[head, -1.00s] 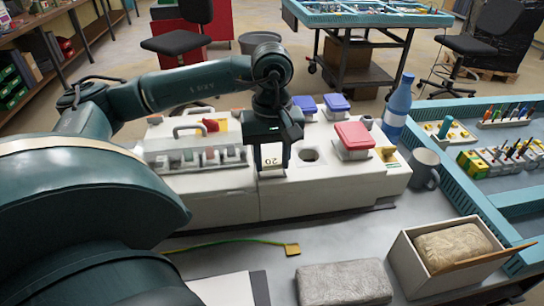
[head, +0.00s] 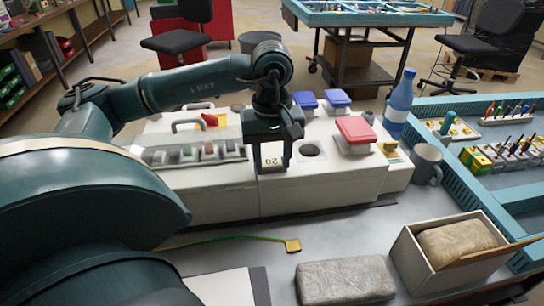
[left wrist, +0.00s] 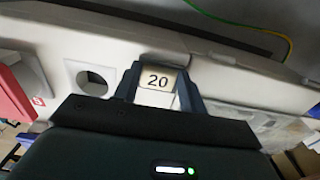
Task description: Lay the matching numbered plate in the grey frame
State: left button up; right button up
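A pale plate (left wrist: 160,80) marked 20 sits between my left gripper's fingertips, face up towards the wrist camera; it also shows in the head view (head: 271,163). My left gripper (left wrist: 160,76) points down with a finger against each side edge of the plate. In the head view, the left gripper (head: 272,165) is at the front edge of the white box's top, left of a round hole. A grey frame is not clearly visible; the fingers and plate cover that spot, and I cannot tell whether the plate touches the box. My right gripper is not in view.
The white socket box (head: 330,182) carries a red-lidded socket (head: 355,130), two blue-lidded ones (head: 337,101) and the round hole (head: 310,150). A mug (head: 427,163) and blue bottle (head: 400,100) stand right. A grey brick-like block (head: 344,281) and an open carton (head: 410,262) lie in front.

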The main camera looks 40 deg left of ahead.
pick_arm(q)
jog(key=o, duration=0.4)
jog(key=shift+f, duration=0.15)
jog(key=shift+s, duration=0.1)
jog(key=shift+a, duration=0.1)
jog(key=shift+r, duration=0.85)
notch_tip(320, 180, up, 18)
jog(key=p, duration=0.9)
jog(key=shift+r+p, duration=0.2)
jog(key=shift+p, duration=0.1)
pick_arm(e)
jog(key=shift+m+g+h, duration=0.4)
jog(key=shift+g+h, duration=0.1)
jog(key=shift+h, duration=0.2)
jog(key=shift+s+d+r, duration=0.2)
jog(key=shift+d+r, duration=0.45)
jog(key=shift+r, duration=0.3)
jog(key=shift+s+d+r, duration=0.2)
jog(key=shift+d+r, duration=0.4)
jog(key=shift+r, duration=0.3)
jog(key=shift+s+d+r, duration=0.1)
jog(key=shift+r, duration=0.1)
